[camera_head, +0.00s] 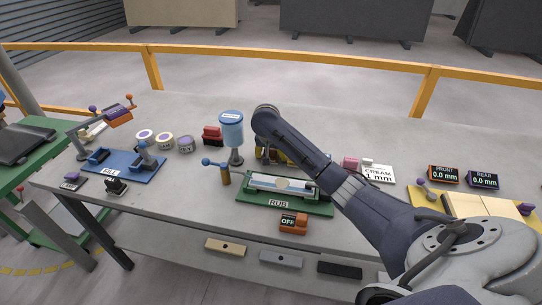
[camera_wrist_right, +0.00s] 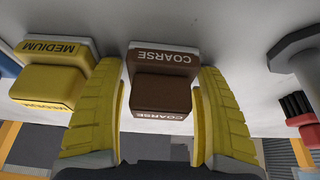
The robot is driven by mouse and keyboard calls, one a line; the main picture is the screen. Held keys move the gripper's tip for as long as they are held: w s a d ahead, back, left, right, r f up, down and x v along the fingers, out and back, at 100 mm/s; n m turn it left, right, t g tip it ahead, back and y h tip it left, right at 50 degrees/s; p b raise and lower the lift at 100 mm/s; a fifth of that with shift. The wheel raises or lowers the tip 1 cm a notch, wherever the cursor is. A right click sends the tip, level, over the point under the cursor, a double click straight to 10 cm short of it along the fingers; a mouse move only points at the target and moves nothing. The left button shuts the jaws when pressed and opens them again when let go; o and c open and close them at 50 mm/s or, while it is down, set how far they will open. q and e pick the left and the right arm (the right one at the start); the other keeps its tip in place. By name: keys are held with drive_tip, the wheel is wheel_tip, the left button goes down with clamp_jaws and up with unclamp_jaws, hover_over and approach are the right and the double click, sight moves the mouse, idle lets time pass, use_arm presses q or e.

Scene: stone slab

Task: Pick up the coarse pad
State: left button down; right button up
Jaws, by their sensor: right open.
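The coarse pad (camera_wrist_right: 163,92) is a dark brown block lettered COARSE, in the middle of the right wrist view. My right gripper (camera_wrist_right: 160,75) is open, with one yellow finger on each side of the pad. Small gaps seem to show between fingers and pad; contact is hard to judge. In the head view my right arm reaches to the back middle of the slab, and its forearm covers most of the gripper and the coarse pad. My left gripper is in neither view.
A yellow medium pad (camera_wrist_right: 48,85) lies left of the left finger in the wrist view. A red brush (camera_wrist_right: 300,118) is at the right. A blue container (camera_head: 231,128) stands beside my right arm. The green RUB fixture (camera_head: 283,208) lies in front, with an orange OFF box (camera_head: 293,224).

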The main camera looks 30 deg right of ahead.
drive_tip(key=shift+c, duration=0.3)
drive_tip(key=c, duration=0.9)
drive_tip(key=shift+c, duration=0.2)
drive_tip(key=shift+r, duration=0.1)
wheel_tip(320, 180, up, 20)
